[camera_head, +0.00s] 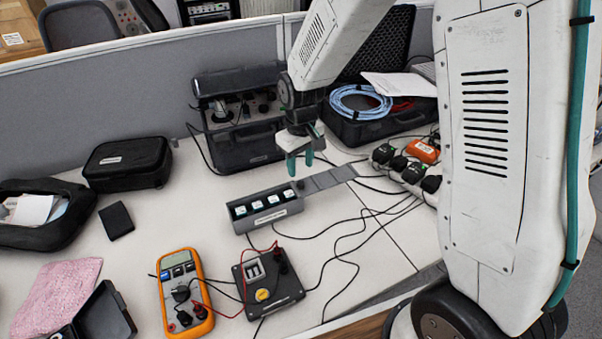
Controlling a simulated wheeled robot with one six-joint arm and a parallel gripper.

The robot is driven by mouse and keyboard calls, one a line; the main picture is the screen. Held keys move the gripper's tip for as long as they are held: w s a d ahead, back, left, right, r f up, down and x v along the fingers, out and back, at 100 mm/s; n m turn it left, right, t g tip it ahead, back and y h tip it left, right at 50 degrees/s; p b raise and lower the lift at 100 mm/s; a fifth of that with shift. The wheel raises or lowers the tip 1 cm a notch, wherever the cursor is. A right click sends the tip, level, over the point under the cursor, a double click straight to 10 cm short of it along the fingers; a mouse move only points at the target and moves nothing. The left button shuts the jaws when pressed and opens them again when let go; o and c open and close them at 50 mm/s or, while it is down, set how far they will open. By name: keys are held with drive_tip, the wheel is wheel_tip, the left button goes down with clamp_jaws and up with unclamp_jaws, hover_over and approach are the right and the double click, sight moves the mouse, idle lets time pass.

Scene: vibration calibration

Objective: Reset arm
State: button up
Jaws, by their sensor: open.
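My gripper (300,162) hangs from my white arm, which reaches in from the right. Its teal fingers point down and are open, with nothing seen between them. It appears above the desk near the back end of a grey box (266,207) that holds several white-labelled blocks in a row. A grey flat strip (328,180) extends from the box to the right. Whether the fingertips touch anything cannot be told.
An orange multimeter (183,292) and a black switch box (267,284) with red leads stand in front. Black cables (345,250) cross the desk. Behind are an open black case (234,142), a case with blue cable (360,103) and plugs (400,165). A grey partition (130,85) closes the back.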

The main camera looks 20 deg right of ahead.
drive_tip(key=shift+r, duration=1.15)
